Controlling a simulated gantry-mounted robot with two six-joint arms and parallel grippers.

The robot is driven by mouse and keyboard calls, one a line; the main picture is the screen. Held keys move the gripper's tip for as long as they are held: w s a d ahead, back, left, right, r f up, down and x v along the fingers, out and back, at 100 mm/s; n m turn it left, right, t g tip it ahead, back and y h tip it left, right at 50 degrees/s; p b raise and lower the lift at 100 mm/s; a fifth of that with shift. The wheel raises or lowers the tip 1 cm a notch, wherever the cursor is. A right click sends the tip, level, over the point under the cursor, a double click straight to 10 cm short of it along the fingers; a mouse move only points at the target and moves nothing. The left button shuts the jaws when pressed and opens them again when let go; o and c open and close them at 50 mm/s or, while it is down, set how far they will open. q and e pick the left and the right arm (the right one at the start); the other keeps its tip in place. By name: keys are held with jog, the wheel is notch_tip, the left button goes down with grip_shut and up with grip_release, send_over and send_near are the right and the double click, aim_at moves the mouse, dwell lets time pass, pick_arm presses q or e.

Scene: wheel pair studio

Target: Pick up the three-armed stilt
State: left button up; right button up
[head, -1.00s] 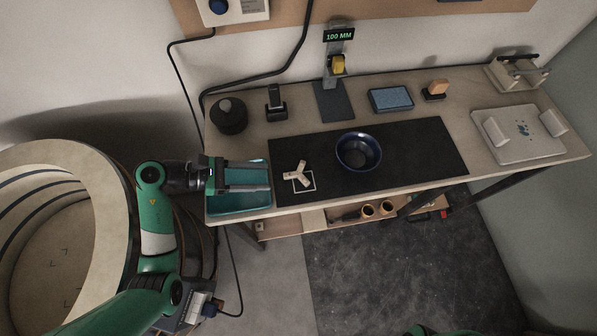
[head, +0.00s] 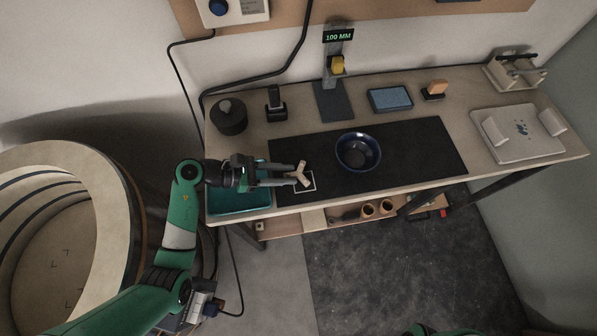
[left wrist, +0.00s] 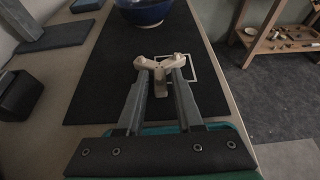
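The pale three-armed stilt (head: 302,174) lies on the dark mat at the white square outline. It also shows in the left wrist view (left wrist: 161,68), between and just beyond my fingertips. My left gripper (head: 293,177) is open and reaches in from the left, low over the mat. Its fingers (left wrist: 163,75) are apart, one on each side of the stilt's near arm. They hide part of the stilt, and I cannot tell whether they touch it. My right gripper is not in view.
A dark blue bowl (head: 371,142) stands on the mat (head: 425,150) right of the stilt. A teal tray (head: 232,211) lies beneath my left gripper. A gauge stand (head: 333,98) with a 100 MM display is behind. The mat's right part is clear.

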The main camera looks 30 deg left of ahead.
pick_arm(q)
grip_shut()
jog(key=shift+r, duration=0.15)
